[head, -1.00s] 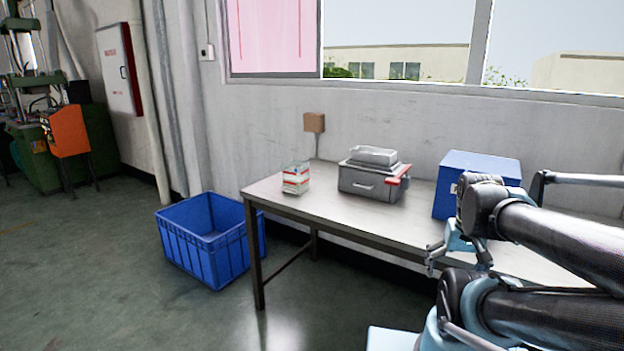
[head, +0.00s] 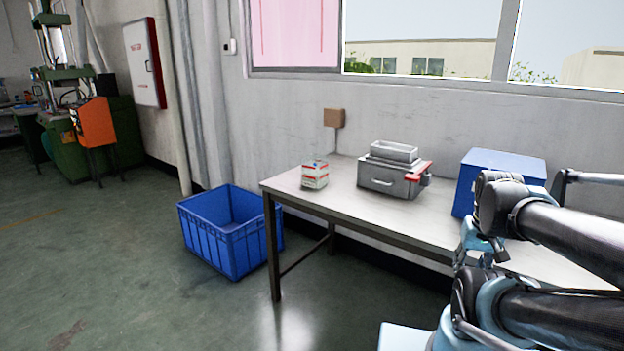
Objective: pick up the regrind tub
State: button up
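No thing in the head view is clearly marked as the regrind tub. A large open blue plastic crate (head: 228,246) stands on the floor left of the table, and it looks empty. A small white container with red markings (head: 314,174) stands near the table's left end. A pale open tray (head: 394,152) sits on top of a grey metal unit (head: 388,178) on the table. My folded arm fills the right side, well right of these things and touching none of them. I cannot make out my gripper.
The table (head: 345,199) stands along the wall under the window. A blue box (head: 507,166) is on its right part, partly behind my arm. Green machinery and an orange box (head: 95,123) stand at the far left. The floor in front of the crate is clear.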

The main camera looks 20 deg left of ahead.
aim_at(314, 168)
jog(key=u, duration=3.5)
jog(key=k, duration=0.7)
jog(key=z, duration=1.35)
jog(key=i, duration=0.65)
